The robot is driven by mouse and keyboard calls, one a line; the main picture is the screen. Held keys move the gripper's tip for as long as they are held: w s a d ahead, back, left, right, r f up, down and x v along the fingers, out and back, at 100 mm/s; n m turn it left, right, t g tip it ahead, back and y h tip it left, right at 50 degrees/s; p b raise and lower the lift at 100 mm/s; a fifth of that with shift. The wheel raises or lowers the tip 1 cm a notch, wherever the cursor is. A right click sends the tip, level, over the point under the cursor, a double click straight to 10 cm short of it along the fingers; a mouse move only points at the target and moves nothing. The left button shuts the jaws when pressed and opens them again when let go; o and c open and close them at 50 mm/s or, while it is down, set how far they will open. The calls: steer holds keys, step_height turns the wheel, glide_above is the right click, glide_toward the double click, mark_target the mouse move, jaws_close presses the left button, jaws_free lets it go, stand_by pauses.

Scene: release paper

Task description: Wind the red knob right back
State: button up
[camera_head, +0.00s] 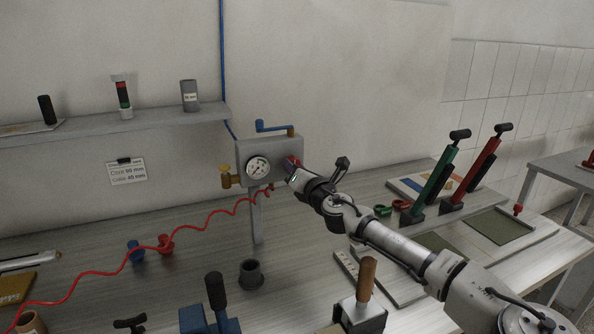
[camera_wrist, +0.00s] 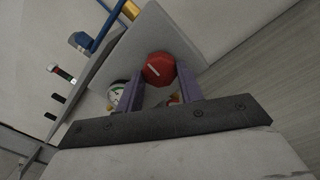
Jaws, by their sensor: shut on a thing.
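The red knob (camera_wrist: 158,68) sits on the side of a grey box (camera_head: 285,147) that carries a round dial gauge (camera_head: 257,167). The knob has a white mark line on its face, tilted in the wrist view. My gripper (camera_wrist: 157,84) reaches the knob from the right and is shut on it, with one purple finger on each side. In the head view the knob (camera_head: 292,163) is mostly hidden behind my gripper (camera_head: 293,169).
A red coiled hose (camera_head: 205,222) runs to the lower left. Green and red hand pumps (camera_head: 437,173) stand at right. A dark cup (camera_head: 251,273) stands on the bench below.

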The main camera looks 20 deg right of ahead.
steer(key=shift+f, duration=0.1)
steer(key=o, duration=1)
steer(key=shift+s, duration=0.1)
steer(key=s+d+b, duration=0.1)
steer(key=s+b, duration=0.3)
steer(key=s, duration=0.9)
steer(key=shift+s+f, duration=0.15)
steer(key=shift+s, duration=0.15)
